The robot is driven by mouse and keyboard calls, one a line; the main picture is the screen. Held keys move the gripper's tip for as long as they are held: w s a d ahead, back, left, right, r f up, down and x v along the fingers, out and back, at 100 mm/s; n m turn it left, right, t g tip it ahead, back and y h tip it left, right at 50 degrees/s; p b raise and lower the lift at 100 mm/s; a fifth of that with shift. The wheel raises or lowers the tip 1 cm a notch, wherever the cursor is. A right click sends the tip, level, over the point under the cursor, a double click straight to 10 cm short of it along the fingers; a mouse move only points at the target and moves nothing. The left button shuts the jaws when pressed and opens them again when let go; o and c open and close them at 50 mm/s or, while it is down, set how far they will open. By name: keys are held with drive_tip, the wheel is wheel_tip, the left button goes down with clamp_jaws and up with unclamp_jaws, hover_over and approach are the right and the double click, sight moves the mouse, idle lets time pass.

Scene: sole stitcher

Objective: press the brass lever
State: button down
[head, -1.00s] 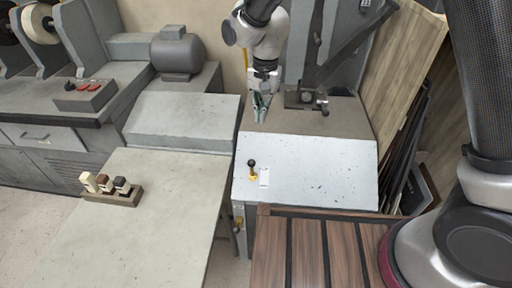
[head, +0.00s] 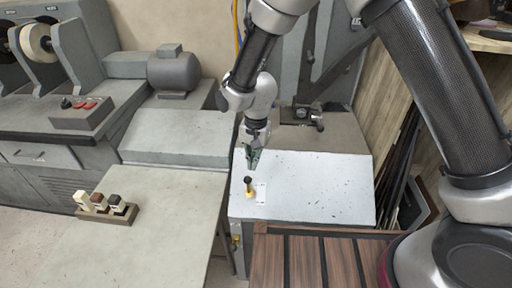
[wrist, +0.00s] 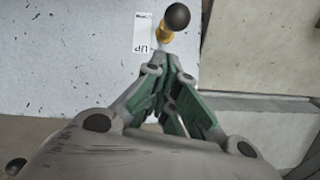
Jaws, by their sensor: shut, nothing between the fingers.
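The brass lever (head: 250,192) stands on the pale speckled sloping panel (head: 320,190) of the machine. It has a black ball knob and a yellow brass base; in the wrist view, the lever (wrist: 165,35) is at the top centre, just beyond my fingertips. A white label (head: 261,193) with dark print is beside it. My gripper (head: 252,168), with green finger pads, is shut and empty, pointing down just above and behind the knob. In the wrist view, my gripper (wrist: 170,52) has its tips near the brass base; I cannot tell whether they touch it.
A grey table (head: 140,235) at left holds a wooden block (head: 107,213) with several small upright pieces. A control box with red buttons (head: 82,112) sits on the bench behind. A slatted wooden surface (head: 315,262) is in front of the panel. Boards lean at right.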

drive_tip(key=shift+s+a+f, duration=0.15)
drive_tip(key=shift+s+f, duration=0.05)
drive_tip(key=shift+s, duration=0.6)
